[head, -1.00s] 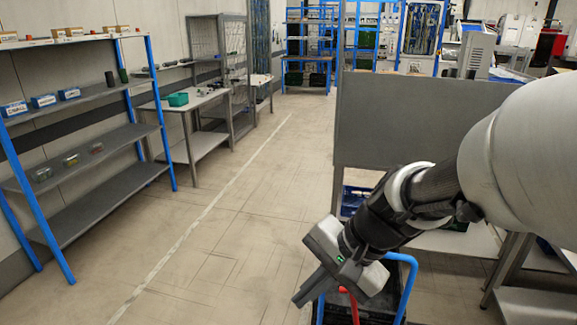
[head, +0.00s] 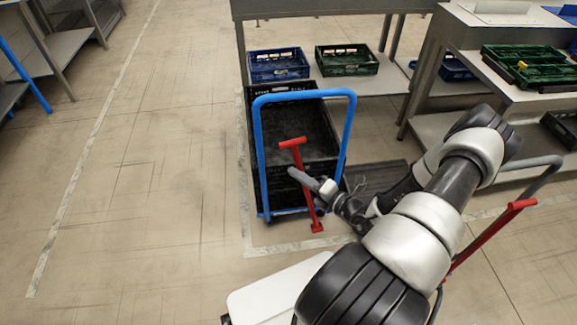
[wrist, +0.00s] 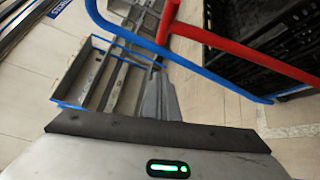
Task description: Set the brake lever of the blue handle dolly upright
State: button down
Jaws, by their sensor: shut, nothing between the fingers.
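The blue handle dolly shows in the head view, with its blue hoop handle (head: 258,150) standing at the near end. Its red brake lever (head: 304,183) has a short crossbar on top and leans left in the picture; its exact angle is hard to tell. My gripper (head: 293,172) is shut and empty, with its fingers beside the lever below the crossbar; I cannot tell whether they touch. The wrist view shows the shut fingers (wrist: 160,97) with the blue handle (wrist: 215,78) and the red lever (wrist: 240,52) close beyond them.
Black crates (head: 325,108) load the dolly. Another dolly with a grey handle (head: 545,163) and red lever (head: 490,233) stands at right, near my arm. Blue (head: 279,75) and green (head: 346,70) crates sit on a shelf behind. The floor at left is clear.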

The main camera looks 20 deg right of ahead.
jog(key=w+a+f+m+t+h+b, duration=0.1)
jog(key=w+f+m+h+b, duration=0.3)
jog(key=w, duration=0.6)
jog(key=shift+s+d+r+n+y+p, duration=0.15)
jog(key=shift+d+y+p, duration=0.15)
jog(key=shift+d, duration=0.35)
jog(key=shift+s+d+n+y+p, duration=0.2)
jog(key=shift+d+y, duration=0.15)
jog(key=shift+d, duration=0.3)
jog(key=shift+s+d+r+n+y+p, duration=0.1)
jog(key=shift+s+d+n+y+p, duration=0.2)
jog(key=shift+d, duration=0.35)
jog(key=shift+w, duration=0.15)
